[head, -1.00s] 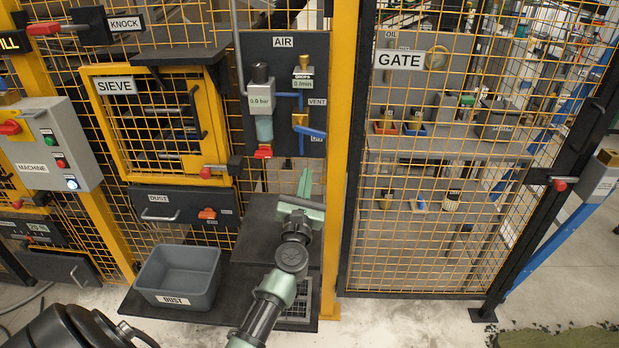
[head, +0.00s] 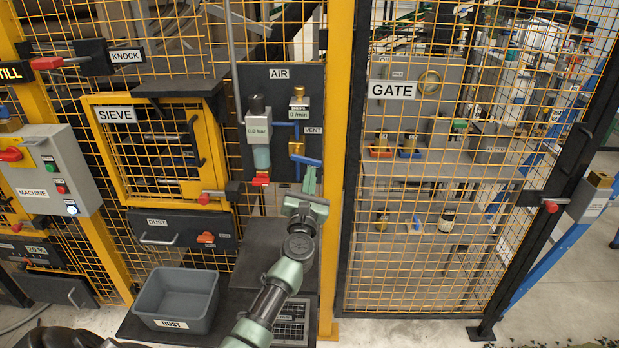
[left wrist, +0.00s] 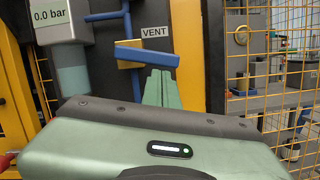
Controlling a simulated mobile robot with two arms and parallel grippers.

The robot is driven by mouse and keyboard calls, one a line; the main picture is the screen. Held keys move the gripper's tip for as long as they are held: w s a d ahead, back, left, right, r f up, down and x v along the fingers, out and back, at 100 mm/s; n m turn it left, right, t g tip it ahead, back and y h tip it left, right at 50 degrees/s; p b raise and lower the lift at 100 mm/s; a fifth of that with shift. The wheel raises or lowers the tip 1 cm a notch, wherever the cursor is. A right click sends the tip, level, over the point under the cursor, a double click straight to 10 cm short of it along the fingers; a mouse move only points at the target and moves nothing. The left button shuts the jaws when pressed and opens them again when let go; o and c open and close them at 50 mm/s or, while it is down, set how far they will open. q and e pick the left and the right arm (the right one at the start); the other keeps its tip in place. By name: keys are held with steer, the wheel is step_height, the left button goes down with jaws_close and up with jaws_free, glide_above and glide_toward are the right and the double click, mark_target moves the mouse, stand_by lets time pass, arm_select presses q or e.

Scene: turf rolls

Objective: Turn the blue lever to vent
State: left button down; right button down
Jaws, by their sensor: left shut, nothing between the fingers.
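The blue lever (head: 308,161) sits on a brass valve at the right of the dark AIR panel (head: 280,98). It runs nearly level, its right end slightly lower in the head view. In the left wrist view the blue lever (left wrist: 147,56) lies below and across from the VENT label (left wrist: 155,32). My left gripper (head: 309,172) is shut and empty, pointing up just under the lever's right part. Its green fingertips (left wrist: 161,76) reach close to the lever's underside; I cannot tell whether they touch. My right gripper is not in view.
A gauge (left wrist: 58,22) on the panel reads 0.0 bar, with a red handle (head: 261,179) below it. A yellow post (head: 341,180) stands close to the right of my left arm. The SIEVE door (head: 150,150) and a grey DUST bin (head: 175,297) are to the left.

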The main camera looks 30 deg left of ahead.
arm_select(q)
steer(key=n, duration=0.1)
steer(key=r+n+b, duration=0.1)
steer(key=n, duration=0.1)
steer(key=d+n+y+b, duration=0.1)
steer(key=shift+w+r+g, duration=0.25)
steer(key=shift+w+g, duration=0.05)
steer(key=shift+g, duration=0.1)
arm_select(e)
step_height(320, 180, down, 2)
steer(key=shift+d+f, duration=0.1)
